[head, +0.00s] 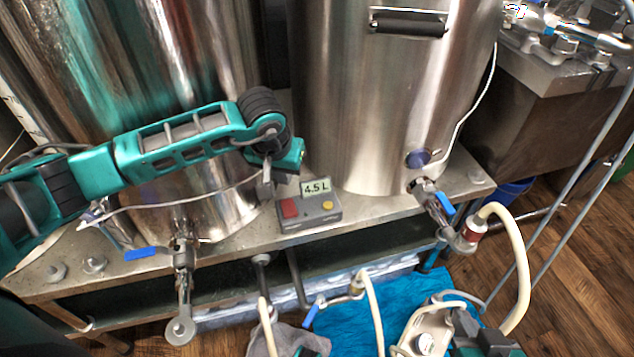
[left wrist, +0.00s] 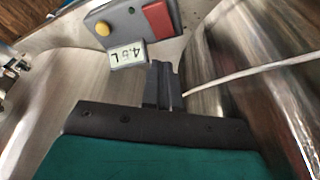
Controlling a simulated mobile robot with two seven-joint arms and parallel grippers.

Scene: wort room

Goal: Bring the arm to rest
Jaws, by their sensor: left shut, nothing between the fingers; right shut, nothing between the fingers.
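My left arm (head: 180,145) reaches in from the left in the head view, in front of the left steel vessel. Its gripper (head: 267,188) points down, shut and empty, just left of and apparently close to a small grey control box (head: 308,213). The box has a red button, a yellow button and a display reading "4.5 L". In the left wrist view the shut fingers (left wrist: 162,84) lie just below the box (left wrist: 128,22) in the picture, with nothing between them. I cannot tell whether they touch it.
Two large steel vessels (head: 380,100) stand on a metal bench (head: 230,243). Blue-handled valves (head: 183,255) stick out at the front. Pale hoses (head: 520,270) and a pump (head: 425,335) lie lower right.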

